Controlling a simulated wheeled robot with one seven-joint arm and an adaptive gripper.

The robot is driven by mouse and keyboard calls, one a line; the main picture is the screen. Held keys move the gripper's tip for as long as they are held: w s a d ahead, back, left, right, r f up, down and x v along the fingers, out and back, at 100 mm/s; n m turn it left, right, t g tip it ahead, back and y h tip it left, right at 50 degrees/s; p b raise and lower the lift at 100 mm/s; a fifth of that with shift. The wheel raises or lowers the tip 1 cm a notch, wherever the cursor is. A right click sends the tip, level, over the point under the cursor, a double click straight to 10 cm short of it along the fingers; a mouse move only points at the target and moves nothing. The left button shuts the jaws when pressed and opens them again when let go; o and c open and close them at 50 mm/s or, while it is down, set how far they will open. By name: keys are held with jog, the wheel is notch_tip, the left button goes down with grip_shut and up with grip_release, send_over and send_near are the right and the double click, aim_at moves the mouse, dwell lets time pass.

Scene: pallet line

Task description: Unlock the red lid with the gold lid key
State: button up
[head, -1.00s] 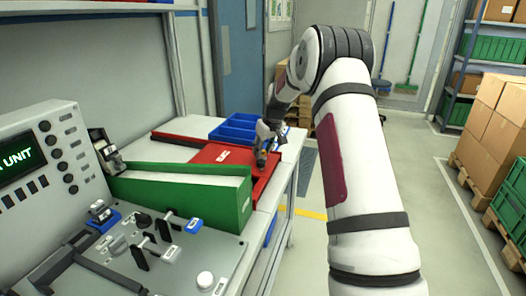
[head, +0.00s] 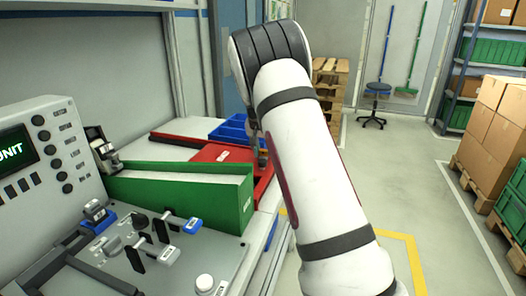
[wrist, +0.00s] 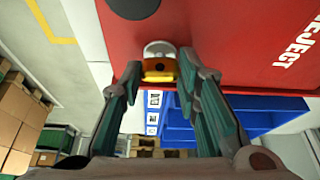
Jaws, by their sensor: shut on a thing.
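The red lid (head: 212,152) lies on the bench behind a green wall in the head view. It fills the upper part of the wrist view (wrist: 235,45), with the word REJECT at its right. My gripper (wrist: 158,78) is shut on the gold lid key (wrist: 159,70), which sits between the two fingertips. The key's far end meets a round pale lock fitting (wrist: 158,48) on the lid; I cannot tell how deep it is in. In the head view my gripper (head: 263,160) is at the lid's right side, mostly hidden by my arm.
A blue divided tray (head: 230,129) stands behind the lid. The green wall (head: 180,190) stands in front of it, next to a control console (head: 40,150) with several levers. Stacked cartons (head: 492,120) on a pallet stand at the right. The floor between is clear.

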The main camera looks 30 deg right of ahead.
jog(key=shift+m, duration=0.5)
jog(key=o, duration=1.2)
jog(key=shift+c, duration=0.2)
jog(key=v, duration=1.2)
jog(key=shift+w+a, duration=0.15)
jog(key=shift+w, duration=0.05)
